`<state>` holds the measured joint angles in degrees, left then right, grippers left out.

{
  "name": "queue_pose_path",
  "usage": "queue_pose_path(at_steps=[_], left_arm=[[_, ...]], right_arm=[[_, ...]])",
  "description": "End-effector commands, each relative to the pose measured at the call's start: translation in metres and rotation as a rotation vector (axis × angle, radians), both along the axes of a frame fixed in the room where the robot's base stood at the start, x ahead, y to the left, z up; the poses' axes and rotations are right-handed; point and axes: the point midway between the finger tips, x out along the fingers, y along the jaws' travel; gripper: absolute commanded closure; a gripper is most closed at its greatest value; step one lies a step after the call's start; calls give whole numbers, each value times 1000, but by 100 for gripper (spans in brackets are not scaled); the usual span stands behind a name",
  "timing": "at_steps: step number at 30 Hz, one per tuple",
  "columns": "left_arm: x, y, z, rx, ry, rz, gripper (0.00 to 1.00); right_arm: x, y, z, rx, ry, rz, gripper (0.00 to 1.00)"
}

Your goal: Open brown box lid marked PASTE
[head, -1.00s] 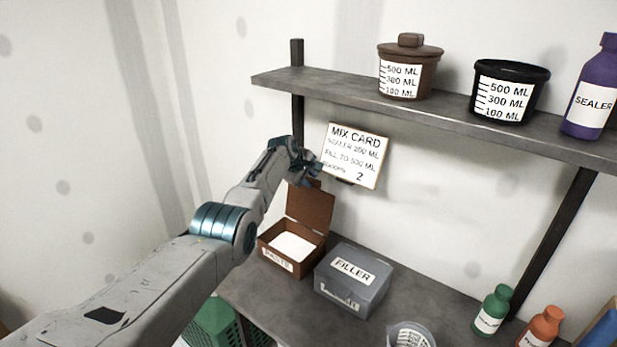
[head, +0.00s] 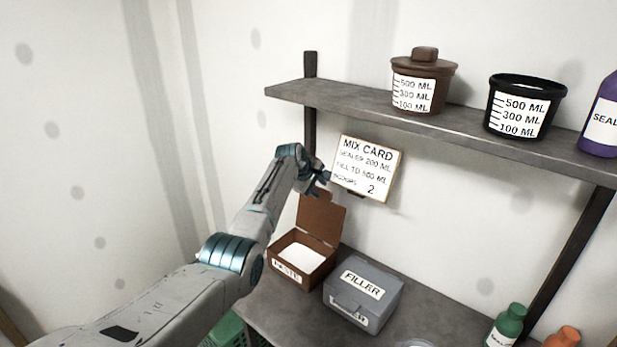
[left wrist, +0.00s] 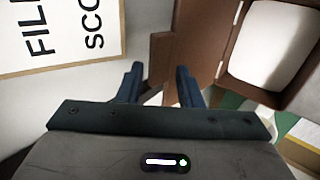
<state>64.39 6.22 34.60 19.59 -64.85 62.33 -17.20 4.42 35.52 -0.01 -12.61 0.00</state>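The brown box (head: 290,272) stands on the lower shelf, its front label partly readable. Its lid (head: 322,222) is raised, standing up at the back, and white content shows inside. My left gripper (head: 318,181) is above the raised lid, beside the mix card. In the left wrist view the gripper (left wrist: 160,75) has its two fingers apart with nothing held between them. The brown lid (left wrist: 200,25) and the white content (left wrist: 272,45) appear beyond the fingers, to the right. Whether a finger touches the lid cannot be told. My right gripper is not in view.
The grey FILLER box (head: 362,295) stands closed, right of the brown box. The mix card (head: 367,168) hangs close to my gripper. The upper shelf (head: 440,125) carries a brown lidded tub (head: 422,82), a black tub (head: 525,105) and a purple bottle (head: 603,120).

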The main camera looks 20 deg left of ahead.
Motion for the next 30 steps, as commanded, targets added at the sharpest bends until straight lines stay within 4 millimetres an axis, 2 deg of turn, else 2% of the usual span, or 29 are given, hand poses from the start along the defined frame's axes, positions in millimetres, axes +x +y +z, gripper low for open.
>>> queue_pose_path(at_steps=[16,21,30], left_arm=[[-41,15,53,0,1,0,67],[-46,16,60,1,4,-1,67],[-47,16,61,0,4,-1,67]], right_arm=[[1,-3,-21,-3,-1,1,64],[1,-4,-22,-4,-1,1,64],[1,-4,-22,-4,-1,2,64]])
